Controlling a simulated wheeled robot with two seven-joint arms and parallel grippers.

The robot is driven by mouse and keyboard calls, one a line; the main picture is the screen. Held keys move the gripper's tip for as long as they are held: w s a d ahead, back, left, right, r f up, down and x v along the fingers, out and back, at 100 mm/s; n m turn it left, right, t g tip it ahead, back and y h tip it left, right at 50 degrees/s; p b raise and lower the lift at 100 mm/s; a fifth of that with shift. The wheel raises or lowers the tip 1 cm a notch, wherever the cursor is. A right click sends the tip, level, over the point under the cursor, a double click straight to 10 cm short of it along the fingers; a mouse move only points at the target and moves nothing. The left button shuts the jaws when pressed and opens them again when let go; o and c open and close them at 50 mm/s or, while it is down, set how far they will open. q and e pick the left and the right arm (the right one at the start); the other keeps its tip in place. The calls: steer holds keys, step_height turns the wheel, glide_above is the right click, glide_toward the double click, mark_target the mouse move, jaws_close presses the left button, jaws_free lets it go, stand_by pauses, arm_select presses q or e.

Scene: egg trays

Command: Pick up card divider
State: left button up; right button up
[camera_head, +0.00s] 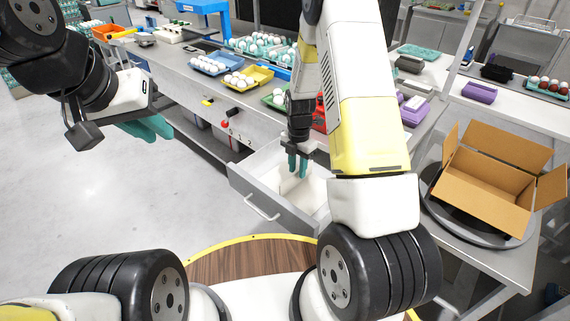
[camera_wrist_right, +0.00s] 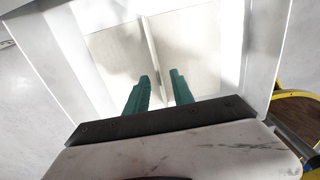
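The card divider (camera_wrist_right: 151,45) is a thin pale upright strip in the open drawer. In the right wrist view it runs away from my gripper, with pale card surfaces on both sides. In the head view the pale card (camera_head: 291,184) shows inside the drawer below the fingers. My right gripper (camera_head: 298,166) points down into the drawer (camera_head: 240,182). Its green fingers (camera_wrist_right: 162,80) are apart, one on each side of the divider's line; I cannot tell whether either touches it. My left gripper (camera_head: 160,138) hangs over the floor at left, far from the drawer, and holds nothing visible.
An open cardboard box (camera_head: 492,205) stands on the right table. A blue tray (camera_head: 209,64) and a yellow tray (camera_head: 246,78) with white eggs lie on the bench above the drawer. Purple containers (camera_head: 415,110) sit to the right. The drawer walls (camera_wrist_right: 262,50) flank my right fingers closely.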

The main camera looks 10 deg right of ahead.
mark_target(296, 185)
step_height(296, 185, down, 5)
steer(key=shift+w+f, duration=0.1)
steer(key=shift+f, duration=0.05)
steer(key=shift+c, duration=0.2)
jaws_close()
